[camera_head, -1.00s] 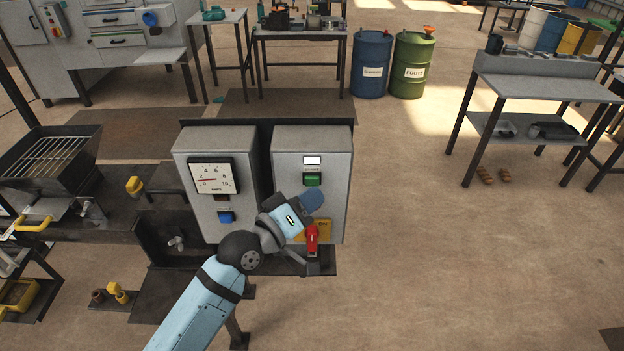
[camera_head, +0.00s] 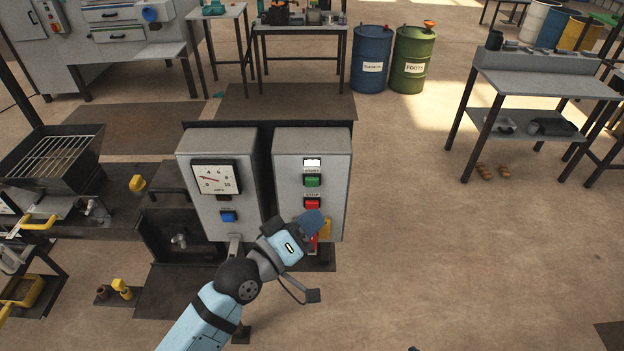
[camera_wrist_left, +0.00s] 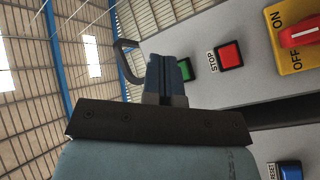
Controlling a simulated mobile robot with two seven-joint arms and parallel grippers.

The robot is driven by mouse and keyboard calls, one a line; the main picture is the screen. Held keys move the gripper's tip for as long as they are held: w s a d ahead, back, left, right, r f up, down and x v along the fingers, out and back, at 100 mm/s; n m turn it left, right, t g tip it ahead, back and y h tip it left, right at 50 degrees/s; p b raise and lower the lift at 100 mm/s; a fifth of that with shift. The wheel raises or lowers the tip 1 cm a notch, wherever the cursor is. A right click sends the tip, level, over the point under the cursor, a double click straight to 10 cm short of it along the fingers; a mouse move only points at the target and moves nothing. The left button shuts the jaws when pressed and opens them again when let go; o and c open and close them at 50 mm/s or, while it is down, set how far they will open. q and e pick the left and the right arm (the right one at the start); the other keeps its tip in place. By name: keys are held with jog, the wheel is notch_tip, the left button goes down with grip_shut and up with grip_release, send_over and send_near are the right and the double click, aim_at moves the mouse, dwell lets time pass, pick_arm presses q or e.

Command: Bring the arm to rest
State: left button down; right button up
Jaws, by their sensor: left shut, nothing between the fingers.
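My left arm comes up from the bottom in the head view. Its gripper (camera_head: 313,221) is shut and empty, with blue fingertips in front of the lower part of the right grey control box (camera_head: 338,165). The left wrist view also shows the closed fingers (camera_wrist_left: 166,75), partly covering the green button (camera_wrist_left: 184,68). The red stop button (camera_head: 312,203) shows just above the fingertips in the head view. A red rotary switch (camera_wrist_left: 302,36) on a yellow plate (camera_wrist_left: 275,22) is at the wrist view's upper right; the gripper partly hides it in the head view. My right gripper is not in view.
The left control box (camera_head: 244,165) carries a dial gauge (camera_head: 215,179) and a blue reset button (camera_head: 228,216). A dark grill tray (camera_head: 50,160) stands at left. A blue drum (camera_head: 371,60) and green drum (camera_head: 411,62) stand behind. The floor to the right is open.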

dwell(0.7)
pick_arm(q)
jog(key=s+a+f+m+y, duration=0.1)
jog(key=s+a+f+y, duration=0.2)
jog(key=s+a+f, duration=0.2)
jog(key=s+a+f+m+g+y, duration=0.1)
jog(key=s+a+f+y, duration=0.3)
jog(key=f, duration=0.8)
jog(key=s+a+f+m+g+y, duration=0.1)
jog(key=s+a+f+y, duration=0.2)
jog(key=s+a+f, duration=0.5)
jog(key=a+f, duration=0.1)
jog(key=a, duration=0.2)
jog(key=shift+s+m+y, duration=0.2)
jog(key=shift+m+y, duration=0.1)
jog(key=shift+f, duration=0.1)
